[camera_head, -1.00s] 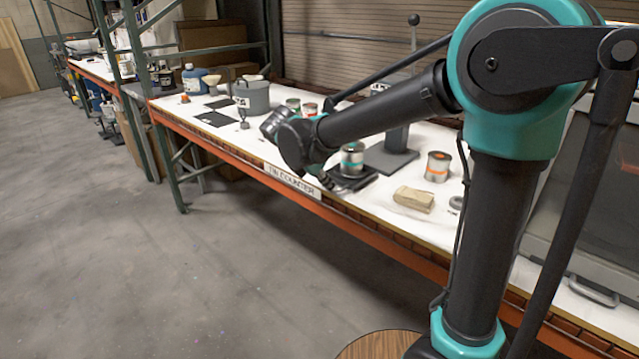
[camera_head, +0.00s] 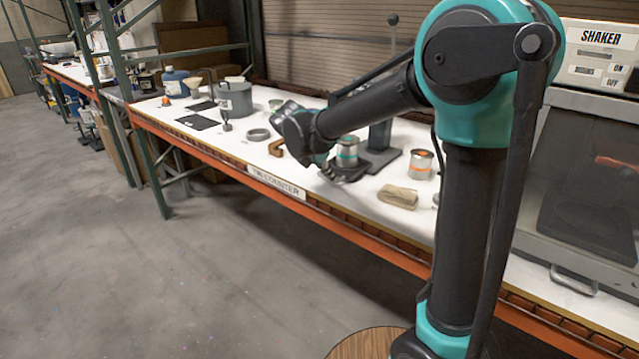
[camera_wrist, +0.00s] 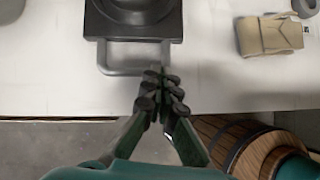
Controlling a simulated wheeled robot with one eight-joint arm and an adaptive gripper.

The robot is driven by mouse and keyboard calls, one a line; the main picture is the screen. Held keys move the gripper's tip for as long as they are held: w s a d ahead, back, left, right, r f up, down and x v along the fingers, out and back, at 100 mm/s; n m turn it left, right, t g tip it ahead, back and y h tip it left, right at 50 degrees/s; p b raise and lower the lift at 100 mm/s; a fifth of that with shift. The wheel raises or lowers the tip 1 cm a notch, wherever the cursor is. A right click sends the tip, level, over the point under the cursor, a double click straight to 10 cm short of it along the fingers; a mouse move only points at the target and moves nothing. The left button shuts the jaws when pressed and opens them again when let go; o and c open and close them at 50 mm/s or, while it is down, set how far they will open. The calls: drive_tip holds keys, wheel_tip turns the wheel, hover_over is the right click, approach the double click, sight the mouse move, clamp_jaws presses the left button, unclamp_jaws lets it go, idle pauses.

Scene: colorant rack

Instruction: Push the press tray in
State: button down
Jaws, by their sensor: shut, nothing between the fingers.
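The press tray (camera_wrist: 170,22) is a dark square plate with a grey loop handle (camera_wrist: 118,71) on its front, seen at the top of the wrist view. A dark round shape sits on it, cut off by the frame edge. In the head view a tin with a teal band (camera_head: 347,148) stands on the tray, below the press (camera_head: 379,140). My gripper (camera_wrist: 160,76) is shut and empty, its fingertips at the right part of the handle's front bar. I cannot tell whether they touch it. In the head view my arm's end partly hides the tray.
A tan folded packet (camera_head: 398,197) and an orange-banded tin (camera_head: 421,165) stand right of the tray. A grey pot (camera_head: 235,98) and a ring (camera_head: 257,134) are to the left. The shaker (camera_head: 590,190) is far right. A wooden barrel (camera_wrist: 222,135) is below the counter edge.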

sight(351, 164)
drive_tip(key=w+d, duration=0.4)
drive_tip(key=w, duration=0.1)
drive_tip(key=w+d, duration=0.2)
drive_tip(key=w, duration=0.1)
drive_tip(key=shift+w+d, duration=0.15)
drive_tip(key=shift+d, duration=0.1)
